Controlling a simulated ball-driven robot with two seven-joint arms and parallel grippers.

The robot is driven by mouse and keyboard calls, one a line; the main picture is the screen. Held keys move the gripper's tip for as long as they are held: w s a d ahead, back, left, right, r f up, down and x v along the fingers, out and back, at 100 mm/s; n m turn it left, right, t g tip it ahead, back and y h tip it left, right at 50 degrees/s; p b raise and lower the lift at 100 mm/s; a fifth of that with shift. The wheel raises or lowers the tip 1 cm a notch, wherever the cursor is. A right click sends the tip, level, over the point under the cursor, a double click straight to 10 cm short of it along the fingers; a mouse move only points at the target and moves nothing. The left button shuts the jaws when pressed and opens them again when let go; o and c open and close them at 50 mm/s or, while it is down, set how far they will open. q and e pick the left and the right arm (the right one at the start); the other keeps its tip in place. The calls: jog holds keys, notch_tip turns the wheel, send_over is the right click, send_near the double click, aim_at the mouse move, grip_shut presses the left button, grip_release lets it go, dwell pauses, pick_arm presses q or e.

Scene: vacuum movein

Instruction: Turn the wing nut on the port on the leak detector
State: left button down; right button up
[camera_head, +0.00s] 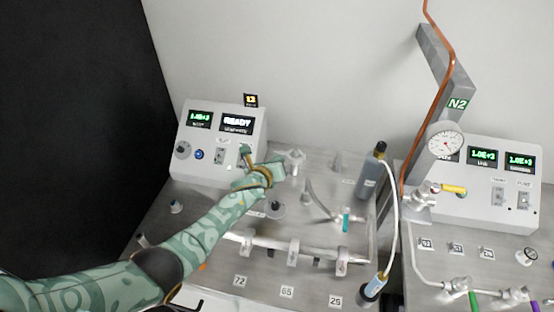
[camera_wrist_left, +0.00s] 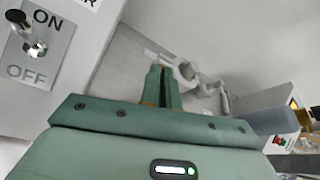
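The leak detector (camera_head: 222,147) is a light grey box with green displays, one reading READY, at the back left of the bench. A metal port fitting with a clamp (camera_head: 295,158) stands to its right; a wing nut on it is too small to make out. My left gripper (camera_head: 281,167) points right, its tips close to this fitting. In the left wrist view my gripper's fingers (camera_wrist_left: 162,88) are together, with nothing visible between them. Metal fittings (camera_wrist_left: 190,72) show just beyond the tips; I cannot tell whether they touch. My right gripper is not in view.
An ON/OFF toggle switch (camera_wrist_left: 32,45) is close by in the left wrist view. A horizontal metal manifold (camera_head: 290,248) crosses the bench in front. A dark cylinder with a white hose (camera_head: 369,178) stands right. A copper pipe (camera_head: 404,170) and second control box (camera_head: 500,185) are farther right.

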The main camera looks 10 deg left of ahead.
pick_arm(q)
jog(key=shift+a+f+n+h, duration=0.2)
jog(key=shift+n+h, duration=0.3)
jog(key=shift+n, duration=0.3)
jog(key=c, duration=1.6)
grip_release()
jog(key=shift+c, duration=0.2)
jog(key=shift+s+a+r, duration=0.15)
jog(key=shift+s+r, duration=0.1)
jog(key=shift+s, duration=0.2)
jog(key=p+v, duration=0.5)
jog(key=v, duration=1)
jog(key=shift+s+f, duration=0.25)
jog(key=shift+f, duration=0.05)
